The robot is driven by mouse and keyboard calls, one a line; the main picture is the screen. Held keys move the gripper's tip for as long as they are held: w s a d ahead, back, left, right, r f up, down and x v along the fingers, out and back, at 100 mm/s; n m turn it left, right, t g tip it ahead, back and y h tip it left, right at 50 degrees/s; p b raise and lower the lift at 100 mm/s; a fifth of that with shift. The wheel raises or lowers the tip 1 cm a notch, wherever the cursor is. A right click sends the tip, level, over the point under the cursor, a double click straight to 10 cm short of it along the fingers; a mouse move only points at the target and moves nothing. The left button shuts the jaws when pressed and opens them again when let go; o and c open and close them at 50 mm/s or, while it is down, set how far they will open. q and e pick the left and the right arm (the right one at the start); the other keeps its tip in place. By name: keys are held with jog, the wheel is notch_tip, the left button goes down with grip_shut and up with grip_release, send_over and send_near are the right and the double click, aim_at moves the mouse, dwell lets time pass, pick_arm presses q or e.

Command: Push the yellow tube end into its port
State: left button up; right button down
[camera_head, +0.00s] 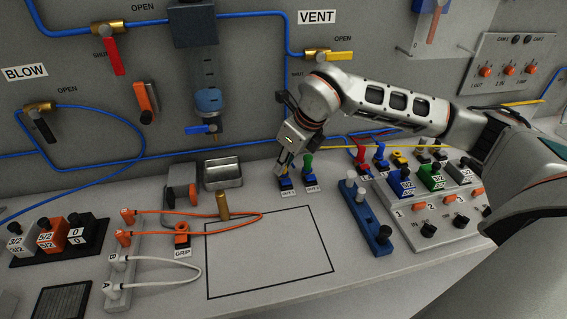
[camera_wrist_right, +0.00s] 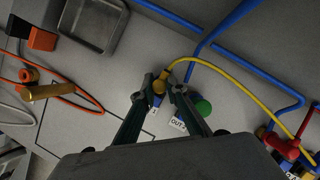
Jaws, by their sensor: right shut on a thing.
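The yellow tube (camera_wrist_right: 232,77) arches from the right in the wrist view to its end (camera_wrist_right: 160,86) between my right fingertips. In the head view my right gripper (camera_head: 284,168) points down over the blue port block labelled OUT 1 (camera_head: 287,184). My right gripper (camera_wrist_right: 162,92) is shut on the yellow tube end, just above that port. The fingers hide the contact, so I cannot tell how deep the end sits. The green-topped port OUT 2 (camera_head: 308,167) stands just right of it and shows beside the fingers in the wrist view (camera_wrist_right: 202,108). My left gripper is not in view.
A metal tray (camera_head: 222,174) and a brass cylinder (camera_head: 222,206) stand left of the ports. Red, blue and yellow fittings (camera_head: 380,154) and a valve panel (camera_head: 440,205) stand to the right. The outlined area (camera_head: 270,286) in front is mostly clear.

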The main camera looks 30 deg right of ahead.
jog(key=shift+s+f, duration=0.25)
jog(key=shift+f, duration=0.35)
dwell(0.6)
jog(key=c, duration=2)
grip_release()
jog(key=shift+o, duration=0.2)
jog(key=shift+f, duration=0.1)
jog(key=shift+w, duration=0.1)
jog(key=o, duration=0.7)
jog(key=shift+w+r, duration=0.1)
jog(key=shift+r, duration=0.15)
jog(key=shift+r, duration=0.15)
